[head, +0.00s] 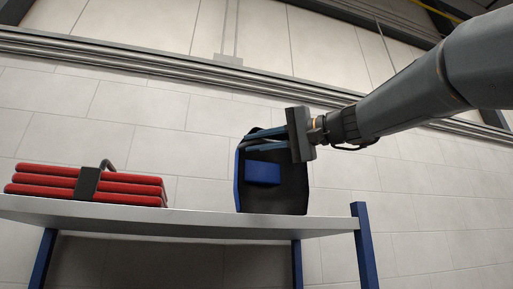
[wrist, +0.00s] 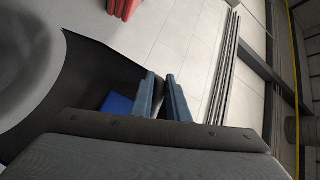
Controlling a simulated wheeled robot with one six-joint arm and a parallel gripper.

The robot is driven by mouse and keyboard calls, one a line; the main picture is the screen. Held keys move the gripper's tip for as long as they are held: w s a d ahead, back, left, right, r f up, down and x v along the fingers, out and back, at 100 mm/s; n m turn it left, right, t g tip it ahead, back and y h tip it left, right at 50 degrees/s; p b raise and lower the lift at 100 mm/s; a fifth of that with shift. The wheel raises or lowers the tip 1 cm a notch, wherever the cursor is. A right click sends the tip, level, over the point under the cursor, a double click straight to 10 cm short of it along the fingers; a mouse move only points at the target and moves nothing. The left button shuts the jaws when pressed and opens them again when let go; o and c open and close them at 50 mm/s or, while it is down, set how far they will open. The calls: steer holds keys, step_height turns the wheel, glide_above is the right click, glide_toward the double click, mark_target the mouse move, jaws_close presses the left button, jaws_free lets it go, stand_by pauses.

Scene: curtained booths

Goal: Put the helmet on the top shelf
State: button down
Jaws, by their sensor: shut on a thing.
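The helmet (head: 293,182) is a black, mask-like shell with blue edging and a blue rectangular patch, upright at the right part of the top shelf (head: 205,219) in the head view. My gripper (head: 250,145) reaches in from the upper right and is shut on the helmet's upper part. The shelf's front edge meets the helmet's lower edge in the picture, so I cannot tell whether it touches the board. In the wrist view, the helmet's dark shell (wrist: 90,75) and blue patch lie beside my fingers (wrist: 160,78).
A bundle of red rolls (head: 130,186) with a dark strap and handle lies on the shelf's left part; its red end shows in the wrist view (wrist: 125,8). Board between it and the helmet is clear. A blue post (head: 364,245) stands at the right end. A tiled wall is behind.

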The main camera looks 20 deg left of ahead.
steer(key=shift+f, duration=0.75)
steer(key=c, duration=1.7)
jaws_free()
steer(key=shift+f, duration=0.1)
steer(key=shift+d, duration=0.1)
steer(key=b+v, duration=0.4)
steer(key=v, duration=0.8)
steer(key=shift+b, duration=0.3)
